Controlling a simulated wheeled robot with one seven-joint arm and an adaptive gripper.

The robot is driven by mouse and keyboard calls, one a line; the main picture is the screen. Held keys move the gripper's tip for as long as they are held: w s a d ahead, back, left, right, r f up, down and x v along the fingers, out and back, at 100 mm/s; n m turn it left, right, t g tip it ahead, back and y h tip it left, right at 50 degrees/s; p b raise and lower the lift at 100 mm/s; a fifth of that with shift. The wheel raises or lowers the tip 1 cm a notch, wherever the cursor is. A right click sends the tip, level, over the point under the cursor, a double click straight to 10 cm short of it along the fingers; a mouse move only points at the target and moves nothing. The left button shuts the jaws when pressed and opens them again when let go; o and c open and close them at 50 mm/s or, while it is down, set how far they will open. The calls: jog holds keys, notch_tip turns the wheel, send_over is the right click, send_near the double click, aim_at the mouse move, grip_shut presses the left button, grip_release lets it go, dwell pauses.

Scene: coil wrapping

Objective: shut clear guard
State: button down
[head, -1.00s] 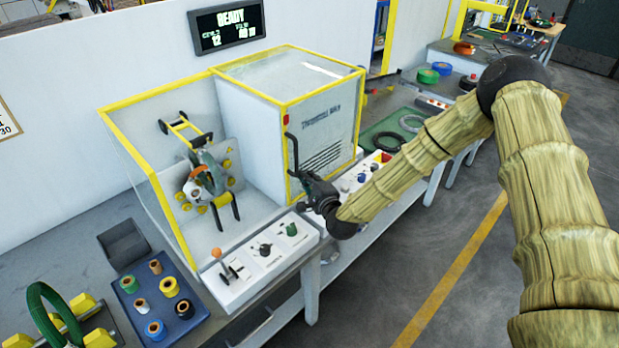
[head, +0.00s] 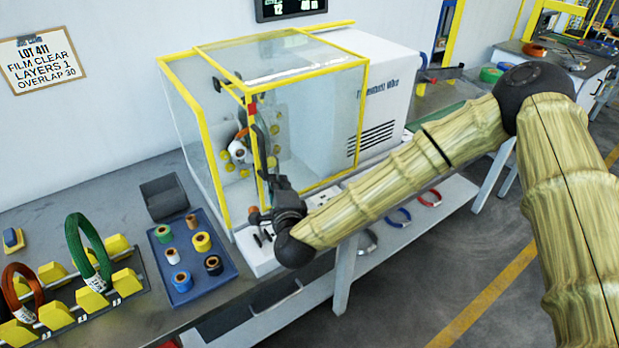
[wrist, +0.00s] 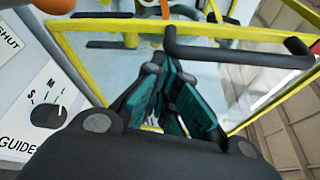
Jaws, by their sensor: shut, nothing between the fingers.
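The clear guard (head: 315,118) is a see-through, yellow-edged cover on the machine in the head view. My gripper (head: 268,184) is at the handle's lower end, shut and empty. Its teal-padded fingers (wrist: 156,68) point at the yellow frame; I cannot tell whether they touch the handle.
A control panel with a GUIDE knob (wrist: 47,112) lies left of my gripper in the wrist view. A blue tray (head: 192,283) of tape rolls and a rack with a green coil (head: 88,250) stand to the left. The white housing (head: 385,110) is behind right.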

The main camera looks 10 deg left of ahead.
jog(key=s+a+b, duration=0.1)
jog(key=s+a, duration=0.5)
jog(key=a, duration=0.1)
jog(key=shift+s+a, duration=0.25)
jog(key=shift+s, duration=0.05)
